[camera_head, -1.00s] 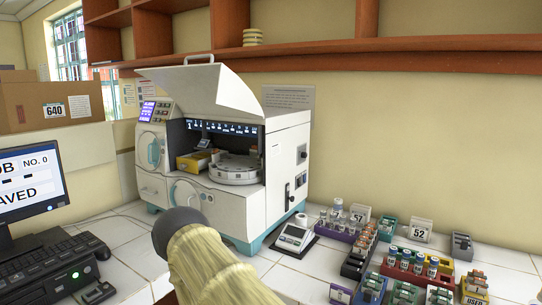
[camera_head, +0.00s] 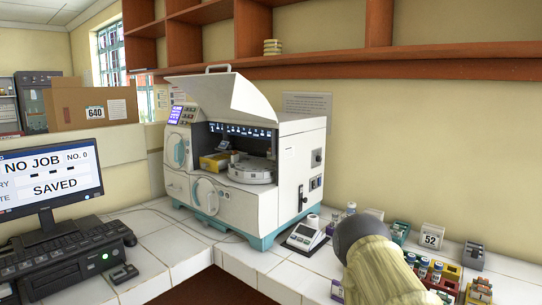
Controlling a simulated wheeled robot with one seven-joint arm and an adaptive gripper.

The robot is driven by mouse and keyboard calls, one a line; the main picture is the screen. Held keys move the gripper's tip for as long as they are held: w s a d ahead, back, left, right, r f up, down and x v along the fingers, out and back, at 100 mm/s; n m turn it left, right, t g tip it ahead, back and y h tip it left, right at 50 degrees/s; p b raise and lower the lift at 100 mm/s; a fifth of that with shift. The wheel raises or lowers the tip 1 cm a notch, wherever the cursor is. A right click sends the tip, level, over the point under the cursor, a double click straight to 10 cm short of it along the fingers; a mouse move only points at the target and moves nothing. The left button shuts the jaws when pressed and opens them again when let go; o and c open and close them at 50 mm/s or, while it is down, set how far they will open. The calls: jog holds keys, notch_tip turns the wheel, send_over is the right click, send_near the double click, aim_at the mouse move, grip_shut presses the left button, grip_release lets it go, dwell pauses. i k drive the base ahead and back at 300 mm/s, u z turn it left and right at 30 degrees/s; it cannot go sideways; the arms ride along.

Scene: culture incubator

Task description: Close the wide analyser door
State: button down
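The analyser (camera_head: 289,178) stands on the tiled bench against the wall, a white box with teal feet. Its wide door (camera_head: 220,94) is a pale hood tilted up over the open front, with a handle (camera_head: 218,68) along its top edge. Inside the opening I see a round carousel (camera_head: 250,170) and a yellow tray (camera_head: 214,163). My sleeved arm shows at the lower right, in front of the sample racks and apart from the analyser. My gripper's fingers cannot be made out.
A small scale (camera_head: 305,236) sits right of the analyser. Sample racks (camera_head: 430,278) crowd the right bench. Shelves (camera_head: 340,62) run above. Floor shows in the bench corner.

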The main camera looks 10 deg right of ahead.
aim_at(228, 95)
jog(key=z, duration=0.2)
jog(key=i, duration=0.75)
jog(key=z, duration=0.55)
jog(key=k, duration=0.4)
jog(key=u, duration=0.3)
